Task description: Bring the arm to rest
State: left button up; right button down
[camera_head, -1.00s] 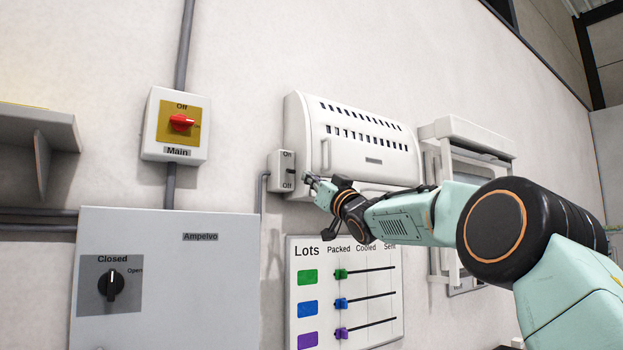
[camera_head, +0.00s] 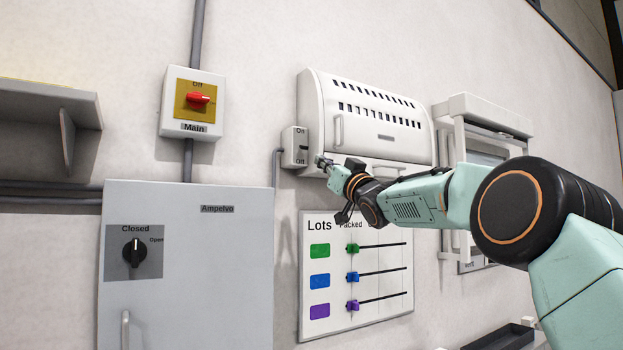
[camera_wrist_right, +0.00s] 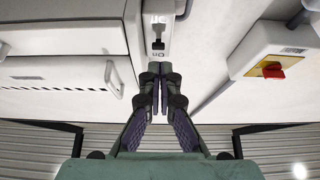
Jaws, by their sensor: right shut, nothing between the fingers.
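My right arm reaches in from the right in the head view. Its gripper (camera_head: 322,162) is shut and empty, just right of the lower part of a small On/Off switch box (camera_head: 301,133). In the right wrist view the closed fingers (camera_wrist_right: 160,72) point at the switch box (camera_wrist_right: 158,20), which appears upside down there with its dark lever. I cannot tell whether the fingertips touch the box. My left gripper is not in view.
A white vented cabinet (camera_head: 375,122) adjoins the switch box. The Lots board (camera_head: 330,325) hangs below, partly covered by my arm. A red Main switch (camera_head: 198,100), the grey Ampelvo cabinet (camera_head: 190,270) and a shelf (camera_head: 45,110) stand left. Bare wall lies between.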

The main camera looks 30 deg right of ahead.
jog(key=w+a+f+m+g, duration=0.1)
jog(key=a+f+g, duration=0.2)
jog(key=f, duration=1.1)
jog(key=w+a+f+g, duration=0.1)
jog(key=a+f+g, duration=0.15)
jog(key=f, duration=1.05)
jog(key=s+a+f+g+b, duration=0.1)
jog(key=s+a+f+g, duration=0.15)
jog(key=f, duration=0.65)
jog(key=s+a+f+g+h, duration=0.1)
jog(key=s+a+f, duration=0.15)
jog(key=f, duration=0.55)
jog(key=s+a+f+g+b, duration=0.1)
jog(key=s+f, duration=0.2)
jog(key=f, duration=0.6)
jog(key=s+a+f+m+g, duration=0.1)
jog(key=s+a+f+g, duration=0.15)
jog(key=s+f, duration=0.7)
jog(key=s+a+f+g, duration=0.1)
jog(key=s+f+g, duration=0.2)
jog(key=s+f, duration=0.65)
jog(key=s+f+g+b, duration=0.1)
jog(key=s+f+g, duration=0.3)
jog(key=s, duration=1.1)
jog(key=s+a+f+g+h+b, duration=0.1)
jog(key=s+f+g, duration=0.3)
jog(key=s+f, duration=0.5)
jog(key=s, duration=0.6)
jog(key=shift+s+a+b, duration=0.25)
jog(key=shift+s+b, duration=0.1)
